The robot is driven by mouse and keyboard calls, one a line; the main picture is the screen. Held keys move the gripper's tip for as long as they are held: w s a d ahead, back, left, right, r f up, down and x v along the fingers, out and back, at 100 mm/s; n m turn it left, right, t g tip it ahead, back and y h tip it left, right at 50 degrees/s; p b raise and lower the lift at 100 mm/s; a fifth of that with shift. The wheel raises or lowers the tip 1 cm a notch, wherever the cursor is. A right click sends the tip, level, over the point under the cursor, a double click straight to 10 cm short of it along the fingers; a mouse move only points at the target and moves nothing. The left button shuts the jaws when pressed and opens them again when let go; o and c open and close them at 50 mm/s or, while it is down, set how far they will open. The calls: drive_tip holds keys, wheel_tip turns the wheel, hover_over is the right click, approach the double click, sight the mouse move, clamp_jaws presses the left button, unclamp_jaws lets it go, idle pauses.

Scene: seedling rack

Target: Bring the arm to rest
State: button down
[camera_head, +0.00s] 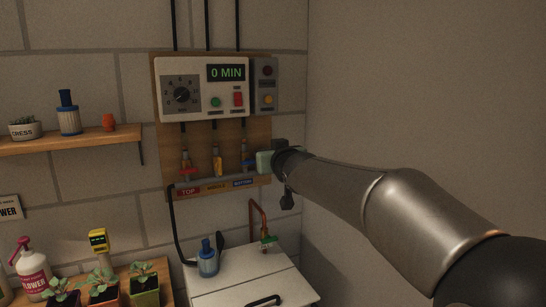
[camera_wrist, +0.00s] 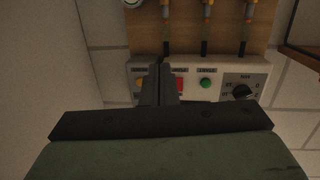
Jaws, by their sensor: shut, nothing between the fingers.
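My arm (camera_head: 335,185) reaches in from the right, its outer end in front of the wooden board on the back wall. My gripper (camera_wrist: 159,85) is shut and empty; its two dark fingers lie side by side in the wrist view. Its green body (camera_head: 265,162) shows in the head view beside the lower right of the board, and the fingers cannot be made out there. In the wrist view the fingers overlap the white control box (camera_wrist: 222,72), near its red switch (camera_wrist: 180,85). I cannot tell whether they touch it.
The control box (camera_head: 203,67) reads 0 MIN. Several valves (camera_head: 217,162) hang below it, left of my gripper. A white lidded box (camera_head: 235,280) with a blue bottle (camera_head: 207,260) stands below. A shelf (camera_head: 75,143) and potted seedlings (camera_head: 103,289) are at left. The right wall is bare.

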drive_tip(key=s+d+f+m+g+h, duration=0.1)
drive_tip(key=s+d+f+g+h, duration=0.2)
drive_tip(key=s+d+f+g, duration=0.7)
drive_tip(key=s+d+f+m+g+h, duration=0.1)
drive_tip(key=s+d+f+m+h, duration=0.2)
drive_tip(key=s+f, duration=1.35)
drive_tip(key=s+d+f+g, duration=0.1)
drive_tip(key=s+f+g, duration=0.1)
drive_tip(key=s, duration=0.5)
drive_tip(key=s+d+f+g+y, duration=0.1)
drive_tip(key=s+f+g, duration=0.1)
drive_tip(key=s, duration=0.6)
drive_tip(key=shift+d+f+g, duration=0.3)
drive_tip(key=shift+d+f, duration=0.05)
drive_tip(key=shift+f, duration=0.5)
drive_tip(key=shift+w, duration=0.1)
